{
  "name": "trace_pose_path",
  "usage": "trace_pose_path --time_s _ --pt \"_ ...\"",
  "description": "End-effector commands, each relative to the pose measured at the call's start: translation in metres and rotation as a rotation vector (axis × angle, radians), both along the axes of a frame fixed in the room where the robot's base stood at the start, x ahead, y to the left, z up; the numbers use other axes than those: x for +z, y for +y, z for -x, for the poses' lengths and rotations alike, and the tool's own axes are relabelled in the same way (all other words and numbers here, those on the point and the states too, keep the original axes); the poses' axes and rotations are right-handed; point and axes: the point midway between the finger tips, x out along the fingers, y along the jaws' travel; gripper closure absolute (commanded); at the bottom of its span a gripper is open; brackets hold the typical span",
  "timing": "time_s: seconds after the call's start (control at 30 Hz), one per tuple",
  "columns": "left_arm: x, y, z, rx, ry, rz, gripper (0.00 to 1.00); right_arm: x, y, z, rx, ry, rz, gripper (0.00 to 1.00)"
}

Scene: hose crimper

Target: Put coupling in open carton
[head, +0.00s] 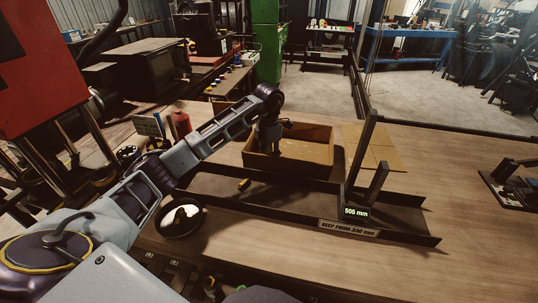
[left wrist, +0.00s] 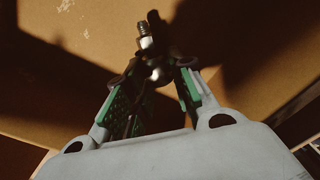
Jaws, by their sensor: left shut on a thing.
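The open carton (head: 300,168) is a brown box on the wooden bench, near the middle of the head view. My left gripper (head: 272,148) points down over the carton's left part. In the left wrist view, my left gripper (left wrist: 155,75) is shut on a small metal coupling (left wrist: 145,36), whose threaded end sticks out past the fingertips. Brown cardboard fills the background behind it, with the gripper's shadow on it. The coupling is hidden in the head view. I cannot tell its height above the carton floor. My right gripper is not in view.
A dark trough (head: 280,205) with an upright gauge reading 505 mm (head: 356,212) stands in front of the carton. A round dark dish (head: 181,220) sits to its left. A flat cardboard piece (head: 372,150) lies right of the carton. The bench's right side is mostly clear.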

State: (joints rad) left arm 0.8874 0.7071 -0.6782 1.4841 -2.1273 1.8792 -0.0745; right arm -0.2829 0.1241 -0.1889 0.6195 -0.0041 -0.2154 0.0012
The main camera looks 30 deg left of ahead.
Motion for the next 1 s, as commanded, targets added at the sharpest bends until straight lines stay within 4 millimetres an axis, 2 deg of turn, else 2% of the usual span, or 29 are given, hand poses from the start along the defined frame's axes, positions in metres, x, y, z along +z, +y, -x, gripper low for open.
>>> trace_pose_path --time_s 0.2,0.23,0.4,0.77,1.0 --pt "-0.003 0.000 0.000 0.000 0.000 0.000 1.00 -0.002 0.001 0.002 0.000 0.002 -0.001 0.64" --pt "-0.003 0.000 0.000 0.000 0.000 0.000 0.74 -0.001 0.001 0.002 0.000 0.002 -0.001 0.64" --pt "-0.002 0.000 0.000 0.000 0.000 0.000 0.55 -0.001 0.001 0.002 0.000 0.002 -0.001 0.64" --pt "-0.001 0.000 0.000 0.000 0.000 0.000 0.55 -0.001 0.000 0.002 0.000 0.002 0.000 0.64" --pt "0.011 0.000 0.000 0.000 -0.001 0.001 0.55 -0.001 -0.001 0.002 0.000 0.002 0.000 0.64"
